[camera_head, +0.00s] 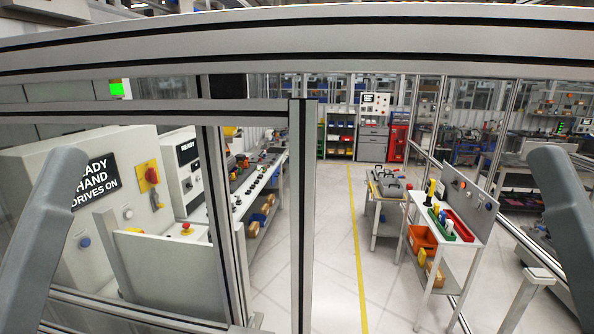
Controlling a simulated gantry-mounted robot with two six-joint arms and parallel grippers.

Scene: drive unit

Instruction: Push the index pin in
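A light grey cabinet (128,157) stands at the left behind an aluminium frame. It bears a black sign (97,184) with the words "READY", "HAND" and "DRIVES ON". A red and yellow switch (152,175), a pale round button (127,212) and a blue knob (85,242) are on its face. I cannot tell which part, if any, is the index pin. Grey links of my two arms show at the left and right edges. Neither gripper is in view.
Aluminium posts (301,220) and a top beam (300,45) cross the near view. A white trolley (452,235) with bins stands at the right. A long bench (262,180) runs behind the cabinet. The aisle floor with a yellow line (355,245) is clear.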

